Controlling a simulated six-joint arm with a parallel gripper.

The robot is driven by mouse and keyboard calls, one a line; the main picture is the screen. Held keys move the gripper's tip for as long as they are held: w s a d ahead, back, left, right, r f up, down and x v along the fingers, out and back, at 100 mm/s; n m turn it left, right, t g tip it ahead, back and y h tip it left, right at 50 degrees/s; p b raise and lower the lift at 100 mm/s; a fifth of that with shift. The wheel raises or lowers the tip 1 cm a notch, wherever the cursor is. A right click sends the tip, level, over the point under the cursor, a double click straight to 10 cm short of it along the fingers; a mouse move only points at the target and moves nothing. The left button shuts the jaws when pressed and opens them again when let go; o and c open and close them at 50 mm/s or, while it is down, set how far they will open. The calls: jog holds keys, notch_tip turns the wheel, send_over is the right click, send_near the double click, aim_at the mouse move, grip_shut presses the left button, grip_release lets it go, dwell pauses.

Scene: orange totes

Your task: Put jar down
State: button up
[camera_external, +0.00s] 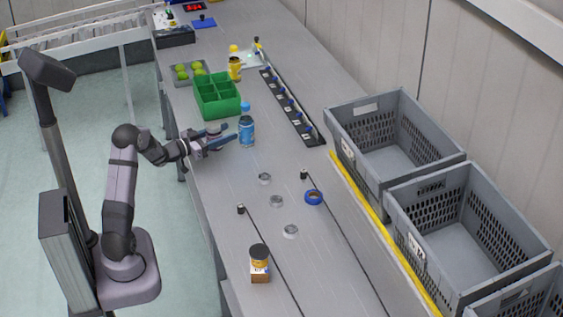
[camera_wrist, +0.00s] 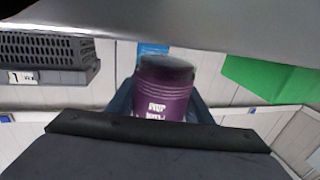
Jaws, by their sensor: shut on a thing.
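The purple jar (camera_wrist: 163,92) with a dark lid and white lettering stands out in the wrist view, between the two dark blue fingers of my gripper (camera_wrist: 160,105). My gripper (camera_external: 218,138) is shut on it. In the external view the gripper is over the left edge of the grey bench (camera_external: 215,185), and the jar (camera_external: 213,128) is mostly hidden by the fingers. I cannot tell whether the jar touches the bench.
A blue bottle (camera_external: 246,130) stands just right of my gripper. A green divided bin (camera_external: 218,108) is behind it. Silver lids (camera_external: 277,201), a blue tape roll (camera_external: 313,197) and an amber jar (camera_external: 259,262) are nearer. Grey totes (camera_external: 385,185) line the right.

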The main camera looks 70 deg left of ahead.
jog(key=shift+f, duration=0.95)
jog(key=shift+f, duration=0.1)
jog(key=shift+f, duration=0.1)
jog(key=o, duration=1.3)
jog(key=shift+r, duration=0.2)
jog(key=b+v, duration=0.1)
jog(key=v, duration=1.1)
jog(key=shift+f, duration=0.15)
